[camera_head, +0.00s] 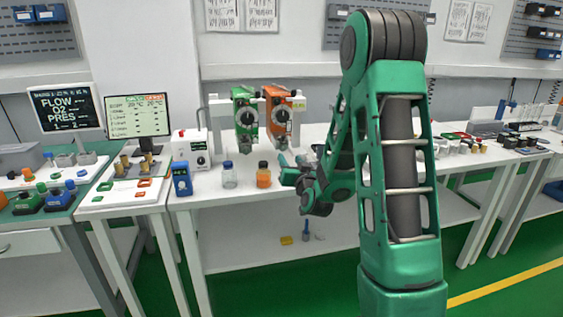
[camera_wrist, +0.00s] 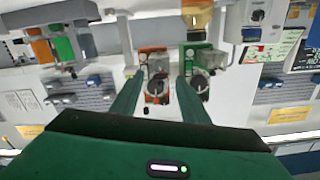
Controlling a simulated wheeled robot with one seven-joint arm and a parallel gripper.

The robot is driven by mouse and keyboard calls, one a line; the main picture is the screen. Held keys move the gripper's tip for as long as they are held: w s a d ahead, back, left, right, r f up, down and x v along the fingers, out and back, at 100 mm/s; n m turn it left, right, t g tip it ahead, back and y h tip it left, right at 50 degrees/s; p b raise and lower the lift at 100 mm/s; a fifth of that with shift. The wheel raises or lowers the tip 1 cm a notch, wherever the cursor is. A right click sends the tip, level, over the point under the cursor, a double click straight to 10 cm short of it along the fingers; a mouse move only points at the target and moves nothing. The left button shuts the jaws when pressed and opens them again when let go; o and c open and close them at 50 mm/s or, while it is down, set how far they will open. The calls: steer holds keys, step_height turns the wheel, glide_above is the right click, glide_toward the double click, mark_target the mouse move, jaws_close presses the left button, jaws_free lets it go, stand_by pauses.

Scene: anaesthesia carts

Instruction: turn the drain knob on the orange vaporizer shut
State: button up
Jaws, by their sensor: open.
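The orange vaporizer (camera_head: 271,101) hangs on a white rail at the back of the middle table, right of the green vaporizer (camera_head: 240,100). It has a round dark dial on its front. Its drain knob is too small to make out surely. The green vaporizer (camera_wrist: 197,58) is partly behind one finger.
An orange bottle (camera_head: 264,178) and a clear blue-capped bottle (camera_head: 229,178) stand on the table in front of the vaporizers. A blue device (camera_head: 181,179) and a white box (camera_head: 190,149) stand left of them. The air before the orange vaporizer looks clear.

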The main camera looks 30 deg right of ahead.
steer(key=shift+v, duration=0.85)
steer(key=shift+a, duration=0.2)
